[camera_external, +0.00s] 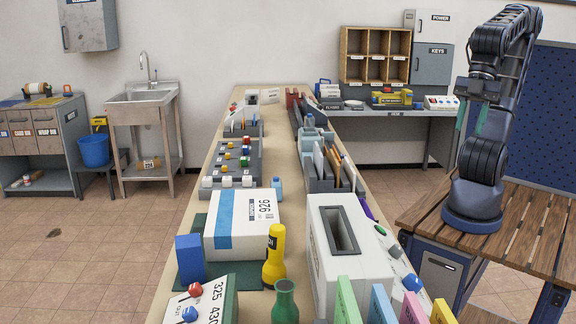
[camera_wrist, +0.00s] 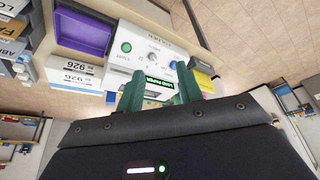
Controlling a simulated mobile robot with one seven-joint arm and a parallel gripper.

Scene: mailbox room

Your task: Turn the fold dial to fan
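The fold dial (camera_wrist: 152,57) is a small round pale knob on the white front panel of a folding machine (camera_wrist: 146,42) in the wrist view. A green button (camera_wrist: 127,47) is left of it and a blue button (camera_wrist: 172,64) right of it. A green-lit display (camera_wrist: 155,84) reads "LOAD PAPER". The markings around the dial are too small to read. My gripper (camera_wrist: 159,69) is open and empty. Its two green fingers appear on either side of the display, apart from the dial. In the external view my gripper (camera_external: 473,118) hangs above the right side.
A purple tray (camera_wrist: 84,30) and labelled white boxes (camera_wrist: 74,70) are beside the machine in the wrist view. In the external view a long table (camera_external: 272,106) carries sorters, boxes and a slotted white box (camera_external: 345,270). Open floor lies left of it.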

